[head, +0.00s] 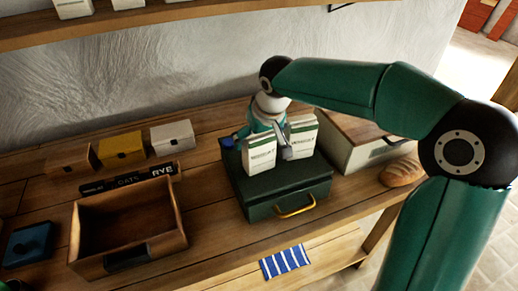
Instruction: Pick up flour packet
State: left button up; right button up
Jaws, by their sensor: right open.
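Two white flour packets with green print stand upright on a dark green box with a brass handle (290,207). The left packet (259,156) and the right packet (302,138) are a small gap apart. My right gripper (283,145) reaches down from above between and behind the packets. Its jaws are open, with one grey finger in the gap between them. The packets hide part of it, so I cannot tell whether it touches either one. My left gripper does not show.
An empty wooden drawer box (178,226) stands left of the green box, with small brown, yellow and white boxes (172,137) behind. A bread loaf (402,171) and a lidded chest (352,155) are at right. A striped cloth (285,262) lies lower in front. A shelf (160,14) runs overhead.

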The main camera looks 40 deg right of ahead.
jog(key=shift+w+f, duration=0.3)
jog(key=shift+f, duration=0.3)
jog(key=c, duration=1.3)
jog(key=shift+r, duration=0.1)
jog(key=shift+c, duration=0.3)
